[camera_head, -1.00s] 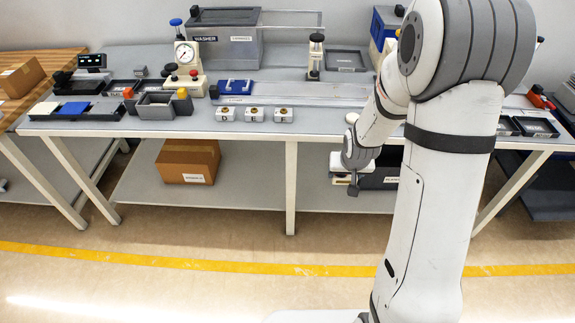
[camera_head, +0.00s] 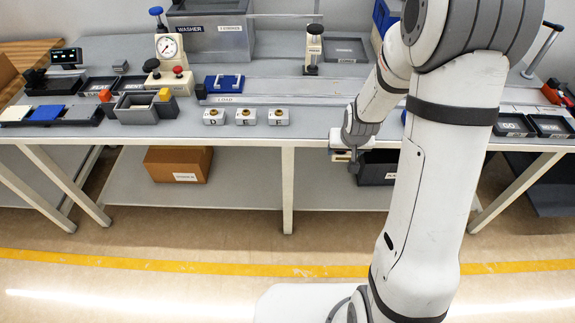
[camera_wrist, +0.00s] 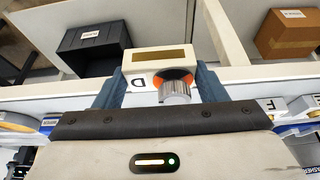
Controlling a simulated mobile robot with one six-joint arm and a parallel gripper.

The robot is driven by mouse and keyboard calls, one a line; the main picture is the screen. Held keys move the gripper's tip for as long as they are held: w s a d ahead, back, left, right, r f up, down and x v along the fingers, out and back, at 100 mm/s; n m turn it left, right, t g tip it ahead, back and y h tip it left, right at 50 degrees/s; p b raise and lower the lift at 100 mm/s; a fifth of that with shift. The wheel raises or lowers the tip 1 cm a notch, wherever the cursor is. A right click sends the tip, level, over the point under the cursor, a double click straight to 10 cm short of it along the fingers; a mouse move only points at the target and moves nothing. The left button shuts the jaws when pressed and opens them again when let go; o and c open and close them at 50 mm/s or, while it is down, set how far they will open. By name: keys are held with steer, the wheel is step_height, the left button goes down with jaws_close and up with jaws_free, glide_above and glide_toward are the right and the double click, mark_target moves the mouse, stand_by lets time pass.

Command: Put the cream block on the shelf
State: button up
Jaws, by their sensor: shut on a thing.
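My gripper (camera_wrist: 161,76) is shut on the cream block (camera_wrist: 158,58), which sits between the blue fingers in the wrist view. The block has a tan recessed window, and a grey ribbed knob with an orange ring and a letter D label show beside it. In the head view the block (camera_head: 340,156) is small and partly hidden by my gripper (camera_head: 350,160), just below the bench's front edge. A grey lower shelf (camera_head: 245,190) runs under the bench; its right part is hidden by my arm.
On the shelf stand a cardboard box (camera_head: 178,163) at left and a black bin (camera_head: 376,168) near my gripper. Bare shelf lies between them. The bench (camera_head: 320,122) carries three small labelled blocks (camera_head: 245,117) near its front edge. A bench leg (camera_head: 288,185) stands mid-span.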

steer(key=shift+a, duration=0.1)
steer(key=b+x, duration=1.1)
steer(key=x, duration=1)
steer(key=b+x, duration=1.2)
steer(key=x, duration=1)
steer(key=s+b+x, duration=0.1)
steer(key=b+x, duration=1)
steer(key=x, duration=1)
steer(key=shift+f, duration=0.35)
steer(key=shift+w+f+b, duration=0.1)
steer(key=shift+f+b, duration=0.8)
steer(key=shift+f, duration=1.05)
steer(key=shift+f, duration=0.1)
